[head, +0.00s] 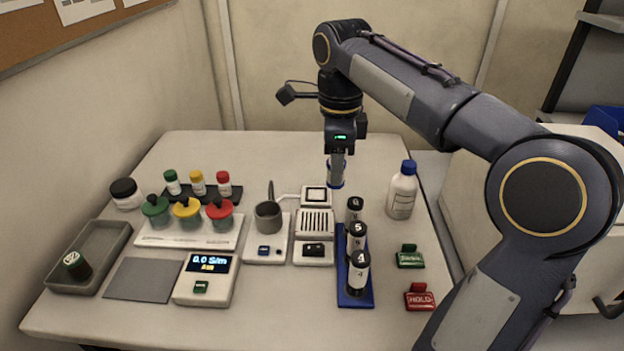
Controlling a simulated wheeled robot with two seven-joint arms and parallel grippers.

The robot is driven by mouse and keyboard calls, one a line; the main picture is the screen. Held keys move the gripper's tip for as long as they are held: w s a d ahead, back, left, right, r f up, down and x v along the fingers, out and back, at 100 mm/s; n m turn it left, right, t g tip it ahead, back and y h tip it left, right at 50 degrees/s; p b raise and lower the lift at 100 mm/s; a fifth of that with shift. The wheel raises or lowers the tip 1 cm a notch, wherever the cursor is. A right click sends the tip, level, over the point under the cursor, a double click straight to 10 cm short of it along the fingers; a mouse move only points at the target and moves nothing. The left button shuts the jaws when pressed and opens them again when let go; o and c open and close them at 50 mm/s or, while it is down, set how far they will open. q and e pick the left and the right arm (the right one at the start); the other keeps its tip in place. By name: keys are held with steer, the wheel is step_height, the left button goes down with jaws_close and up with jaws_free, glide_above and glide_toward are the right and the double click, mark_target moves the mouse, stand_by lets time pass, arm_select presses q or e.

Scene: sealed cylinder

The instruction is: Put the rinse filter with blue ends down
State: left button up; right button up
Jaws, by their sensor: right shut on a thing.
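My right gripper (340,151) points down over the back right of the table and is shut on the rinse filter (337,170). The filter is a grey upright cylinder; its lower blue end shows, and its upper end is hidden in the gripper. It is just behind the blue rack (342,270) and left of the white bottle. I cannot tell whether its lower end touches the table or hangs just above it. My left gripper is not in view.
The rack holds three dark-capped numbered cylinders (358,265). A white bottle with a blue cap (402,190) stands to the right. A small white device (316,195) is close left of the filter. The table's back strip (250,150) is clear. A grey tray (110,240) lies far left.

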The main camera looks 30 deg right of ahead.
steer(key=w+f, duration=0.2)
steer(key=w, duration=0.1)
steer(key=w+d+f, duration=0.1)
steer(key=w+f, duration=0.2)
steer(key=w, duration=0.1)
steer(key=w+d+f, duration=0.1)
steer(key=w+f, duration=0.2)
steer(key=shift+w+d, duration=0.15)
steer(key=shift+w, duration=0.15)
steer(key=shift+w+f, duration=0.15)
steer(key=shift+f, duration=0.1)
steer(key=shift+w+f, duration=0.15)
steer(key=shift+f, duration=1.55)
steer(key=shift+f, duration=0.1)
steer(key=shift+f, duration=0.15)
steer(key=o, duration=1)
steer(key=shift+c, duration=0.2)
